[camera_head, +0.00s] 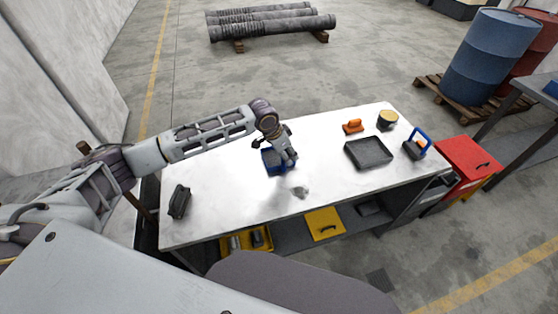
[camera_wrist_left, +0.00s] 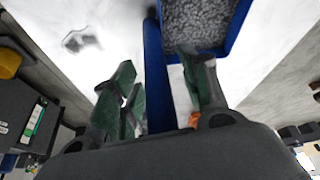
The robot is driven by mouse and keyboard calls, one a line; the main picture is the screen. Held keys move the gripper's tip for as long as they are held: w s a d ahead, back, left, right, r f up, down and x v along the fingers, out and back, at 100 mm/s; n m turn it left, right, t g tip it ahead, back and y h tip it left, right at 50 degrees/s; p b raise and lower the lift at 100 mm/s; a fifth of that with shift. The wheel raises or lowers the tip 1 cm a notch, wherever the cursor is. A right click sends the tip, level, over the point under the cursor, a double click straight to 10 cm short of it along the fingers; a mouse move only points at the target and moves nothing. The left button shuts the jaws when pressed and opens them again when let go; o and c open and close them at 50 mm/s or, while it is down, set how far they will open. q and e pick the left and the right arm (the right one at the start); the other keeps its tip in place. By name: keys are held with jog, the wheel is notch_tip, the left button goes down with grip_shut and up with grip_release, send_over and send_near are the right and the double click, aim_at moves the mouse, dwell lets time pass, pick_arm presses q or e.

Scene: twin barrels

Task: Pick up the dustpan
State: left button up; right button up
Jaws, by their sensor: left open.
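The blue dustpan (camera_head: 270,163) lies on the white workbench left of its middle, partly hidden behind my left gripper (camera_head: 290,162). In the left wrist view the blue dustpan (camera_wrist_left: 234,32) shows its tray filled with grey gravel, and its blue handle (camera_wrist_left: 155,85) runs down toward me. My left gripper (camera_wrist_left: 160,85) is open, with one green-padded finger on each side of the handle. I cannot tell if either finger touches it. My right gripper is not in view.
The workbench (camera_head: 215,215) also bears a dark tray (camera_head: 369,153), an orange-handled tool (camera_head: 352,126), a yellow-topped tin (camera_head: 387,119), a blue-handled item (camera_head: 417,145) and a dark object (camera_head: 180,201) at left. Grey debris (camera_head: 299,192) lies in front of the dustpan.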

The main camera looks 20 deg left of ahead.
pick_arm(q)
jog(key=shift+w+f+b, duration=0.1)
jog(key=shift+f+b, duration=0.2)
jog(key=shift+f, duration=0.05)
jog(key=shift+d, duration=0.1)
grip_shut()
dwell(0.4)
